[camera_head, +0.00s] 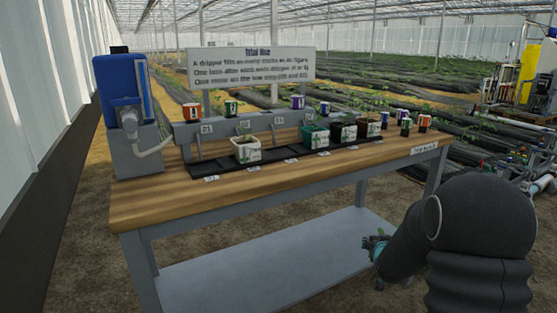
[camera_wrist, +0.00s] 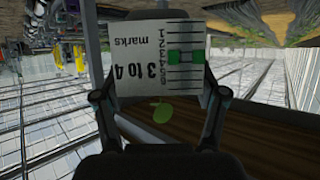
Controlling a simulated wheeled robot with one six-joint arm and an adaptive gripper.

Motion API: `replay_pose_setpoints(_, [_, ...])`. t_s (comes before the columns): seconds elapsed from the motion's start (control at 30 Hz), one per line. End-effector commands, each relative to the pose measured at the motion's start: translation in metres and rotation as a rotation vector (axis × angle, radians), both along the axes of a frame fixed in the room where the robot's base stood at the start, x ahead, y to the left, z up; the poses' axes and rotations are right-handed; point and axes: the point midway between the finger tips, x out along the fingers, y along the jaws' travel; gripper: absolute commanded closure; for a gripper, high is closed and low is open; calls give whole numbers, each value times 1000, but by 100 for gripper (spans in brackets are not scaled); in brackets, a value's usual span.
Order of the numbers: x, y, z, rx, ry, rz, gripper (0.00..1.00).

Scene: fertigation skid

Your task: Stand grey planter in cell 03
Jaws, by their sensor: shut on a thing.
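My gripper (camera_wrist: 160,90) is shut on a pale grey planter (camera_wrist: 150,65), which fills the space between its fingers. The planter's near face has "3 to 4 marks", a numbered scale and a green mark; a green leaf shows at its rim. The wrist view is upside down. In the head view my gripper (camera_head: 374,243) is low in front of the bench, largely hidden by my arm; the planter is hardly visible there. The dark cell strip (camera_head: 273,158) lies on the bench. It has a bare stretch between a white planter (camera_head: 246,152) and a green planter (camera_head: 314,138).
Two more planters (camera_head: 343,133) (camera_head: 369,128) stand right of the green one. A rail (camera_head: 220,130) with drippers runs behind the strip. A blue dosing unit (camera_head: 125,90) stands at the left end. Several small cups (camera_head: 425,123) stand at the right end. The bench's front top is clear.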

Motion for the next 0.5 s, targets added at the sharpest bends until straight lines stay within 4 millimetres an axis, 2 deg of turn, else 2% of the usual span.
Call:
replay_pose_setpoints(0.03, [17,-14,25,-2,-12,-19,66])
replay_pose_setpoints(0.2, [56,-52,105,1,-12,-60,66])
replay_pose_setpoints(0.4, [79,-85,201,8,-9,-75,66])
replay_pose_setpoints(0.5, [84,-92,243,9,-8,-69,66])
